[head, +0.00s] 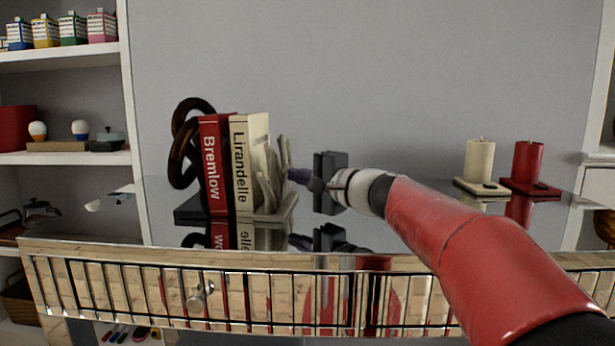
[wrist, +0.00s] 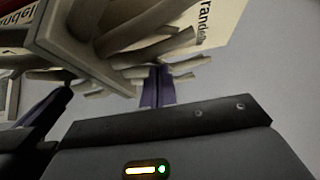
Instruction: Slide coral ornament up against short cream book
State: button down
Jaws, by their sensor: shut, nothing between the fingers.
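The cream book (head: 248,165), lettered Lirandelle, stands upright against the red book. It also shows in the wrist view (wrist: 218,22). The pale branching coral ornament (head: 284,160) stands on a flat base just right of the cream book. In the wrist view its branches (wrist: 150,45) cross in front of the book. I cannot tell whether ornament and book touch. My gripper (head: 294,176) is shut and empty, reaching in from the right. Its fingertips (wrist: 157,75) are at the ornament's right side, among or against its branches; exact contact is unclear.
The red book (head: 214,165), lettered Bremlow, and a dark brown ring ornament (head: 183,150) stand to the left. A cream candle (head: 480,162) and a red candle (head: 528,162) stand at right. The glossy shelf top between gripper and candles is clear. Its slatted front edge (head: 200,295) runs below.

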aim_at(283, 177)
jog(key=shift+s+a+f+b, duration=0.15)
jog(key=shift+a+b, duration=0.55)
jog(key=shift+a, duration=0.8)
jog(key=shift+d, duration=0.1)
